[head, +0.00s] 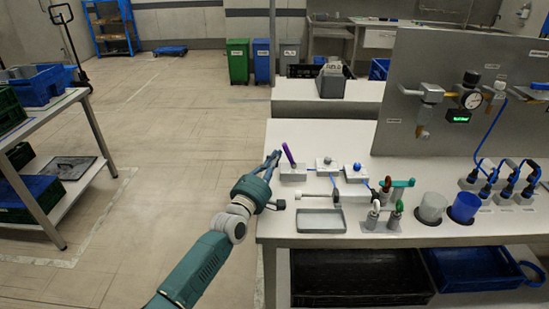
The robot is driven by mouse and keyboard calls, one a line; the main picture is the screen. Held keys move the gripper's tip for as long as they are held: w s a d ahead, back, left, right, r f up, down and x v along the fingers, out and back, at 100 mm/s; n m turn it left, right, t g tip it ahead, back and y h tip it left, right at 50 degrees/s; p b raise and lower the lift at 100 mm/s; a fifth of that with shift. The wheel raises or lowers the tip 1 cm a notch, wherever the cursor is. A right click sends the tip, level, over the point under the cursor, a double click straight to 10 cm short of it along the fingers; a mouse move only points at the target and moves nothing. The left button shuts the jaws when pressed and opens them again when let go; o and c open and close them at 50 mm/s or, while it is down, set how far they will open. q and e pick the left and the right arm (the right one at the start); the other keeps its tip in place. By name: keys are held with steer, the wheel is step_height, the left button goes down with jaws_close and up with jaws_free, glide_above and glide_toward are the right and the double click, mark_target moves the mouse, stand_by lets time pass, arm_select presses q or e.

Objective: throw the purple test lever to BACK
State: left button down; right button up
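My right gripper is not in view.
Two white switch boxes, one with a blue knob (357,167), stand right of the lever. A grey tray (321,221) lies in front. Red and green valve handles, a white cup (432,207) and a blue cup (464,207) are further right. The floor left of the bench is clear.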

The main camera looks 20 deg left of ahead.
arm_select(q)
steer(key=shift+d+r+m+p, duration=0.1)
steer(key=shift+r+m+p, duration=0.15)
steer(key=shift+m+p, duration=0.1)
